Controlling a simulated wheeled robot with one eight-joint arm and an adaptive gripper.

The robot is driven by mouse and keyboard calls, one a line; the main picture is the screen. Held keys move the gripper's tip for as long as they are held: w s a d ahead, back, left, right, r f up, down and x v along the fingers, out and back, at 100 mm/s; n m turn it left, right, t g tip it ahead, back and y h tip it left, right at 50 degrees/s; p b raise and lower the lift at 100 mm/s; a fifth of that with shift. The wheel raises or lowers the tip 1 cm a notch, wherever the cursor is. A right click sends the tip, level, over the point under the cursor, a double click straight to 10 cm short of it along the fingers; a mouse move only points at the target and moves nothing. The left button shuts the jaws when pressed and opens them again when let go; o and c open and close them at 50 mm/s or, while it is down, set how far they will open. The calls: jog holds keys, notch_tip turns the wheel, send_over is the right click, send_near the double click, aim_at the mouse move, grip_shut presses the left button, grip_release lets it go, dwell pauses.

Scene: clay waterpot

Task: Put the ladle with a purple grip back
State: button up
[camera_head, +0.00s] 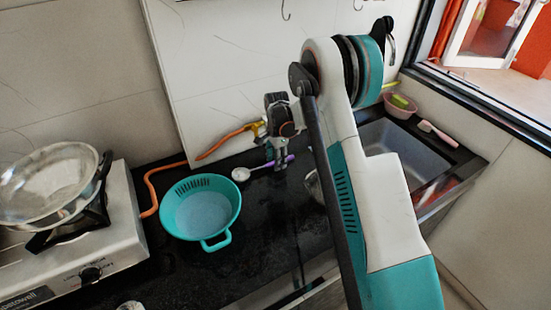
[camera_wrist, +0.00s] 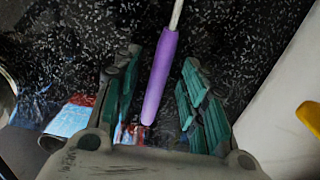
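The ladle (camera_head: 241,174) lies on the dark countertop, its pale bowl to the left beside the teal colander and its purple grip to the right. In the wrist view the purple grip (camera_wrist: 160,78) lies between my gripper's two fingers, with clear gaps on both sides. The ladle's bowl is outside the wrist view. My gripper (camera_wrist: 158,95) is open and empty over the grip. In the head view my gripper (camera_head: 280,164) points down at the ladle's handle and hides part of it.
A teal colander (camera_head: 229,238) stands left of the ladle. A stove with a metal pan (camera_head: 45,185) is at the far left. A sink (camera_head: 405,148) is at the right, with a pink bowl (camera_head: 397,112) behind it. Empty hooks (camera_head: 286,12) hang on the back wall. An orange hose (camera_head: 150,190) runs behind the colander.

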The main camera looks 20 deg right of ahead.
notch_tip(320, 180, up, 13)
jog(key=p, duration=0.4)
jog(key=s+a+r+n+t, duration=0.3)
jog(key=s+r+n, duration=0.4)
jog(key=s+r, duration=1.1)
jog(key=s+a+r+n+t, duration=0.1)
jog(key=s+n, duration=0.3)
jog(key=s, duration=0.6)
jog(key=s+a+n+t, duration=0.1)
jog(key=s+n+t, duration=0.2)
jog(key=s, duration=0.7)
jog(key=shift+a+r+n, duration=0.15)
jog(key=shift+r+n, duration=0.25)
jog(key=shift+n, duration=0.5)
jog(key=shift+w, duration=0.1)
jog(key=shift+f+b, duration=0.95)
jog(key=shift+b, duration=0.3)
